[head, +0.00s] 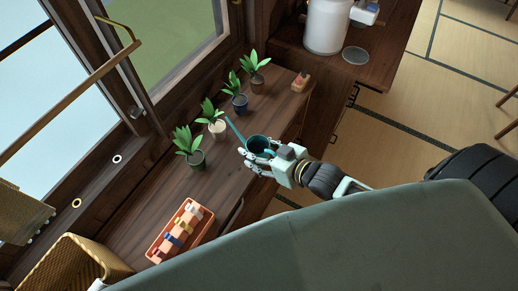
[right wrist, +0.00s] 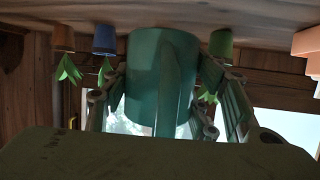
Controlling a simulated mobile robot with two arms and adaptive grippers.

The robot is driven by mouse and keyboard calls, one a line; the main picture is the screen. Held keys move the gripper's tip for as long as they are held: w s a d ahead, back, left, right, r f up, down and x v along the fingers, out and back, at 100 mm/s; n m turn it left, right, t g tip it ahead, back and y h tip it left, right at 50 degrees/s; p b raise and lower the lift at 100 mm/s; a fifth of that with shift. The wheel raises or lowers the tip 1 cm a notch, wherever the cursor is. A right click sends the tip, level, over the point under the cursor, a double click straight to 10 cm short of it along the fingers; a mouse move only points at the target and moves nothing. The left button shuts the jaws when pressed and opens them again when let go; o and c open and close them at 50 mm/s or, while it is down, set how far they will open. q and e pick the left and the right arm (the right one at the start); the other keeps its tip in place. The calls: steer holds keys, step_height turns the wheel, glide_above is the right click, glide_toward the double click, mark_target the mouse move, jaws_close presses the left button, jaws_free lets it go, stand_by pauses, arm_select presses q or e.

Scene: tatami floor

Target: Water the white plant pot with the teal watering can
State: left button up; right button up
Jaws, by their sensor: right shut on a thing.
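The white plant pot (head: 217,129) holds a small green plant and stands upright on the wooden counter, in a row with other potted plants. My right gripper (head: 256,158) is shut on the teal watering can (head: 259,144), to the right of the white pot. The can's thin spout points up-left in the head view, and its tip appears beside the white pot's plant. I cannot tell whether they touch. In the right wrist view the can (right wrist: 162,80) fills the space between the fingers, and the white pot is not visible there. My left gripper is not in view.
A dark green pot (head: 196,159), a blue pot (head: 240,104) and a brown pot (head: 257,84) flank the white one. An orange tray (head: 158,252) of small items and a wicker basket (head: 75,270) stand nearer. The window lies left. Counter between tray and pots is clear.

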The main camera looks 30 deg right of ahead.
mark_target(254, 142)
steer(key=shift+w+a+f+g+b, duration=0.2)
steer(key=shift+w+a+f+b, duration=0.1)
steer(key=shift+w+f, duration=0.3)
steer(key=shift+w+a+f+g+b, duration=0.25)
steer(key=shift+w+f, duration=0.1)
steer(key=shift+w, duration=0.4)
steer(key=shift+w+r+h+p, duration=0.1)
steer(key=shift+h+p, duration=0.2)
steer(key=shift+p, duration=0.05)
steer(key=shift+w+a+g+p, duration=0.1)
steer(key=shift+w+g+p, duration=0.05)
steer(key=shift+g+p, duration=0.25)
steer(key=shift+f, duration=0.4)
steer(key=shift+r+g+h+p, duration=0.4)
steer(key=shift+r+g+p, duration=0.65)
steer(key=shift+p, duration=2.15)
steer(key=shift+r+g+p, duration=0.4)
steer(key=shift+r+p, duration=0.05)
steer(key=shift+r, duration=0.1)
steer(key=shift+r+g+h, duration=0.3)
steer(key=shift+r+h, duration=0.05)
steer(key=shift+h, duration=0.05)
steer(key=shift+w+r+g+h, duration=0.1)
steer(key=shift+r+g+h, duration=0.2)
steer(key=shift+r+g, duration=0.7)
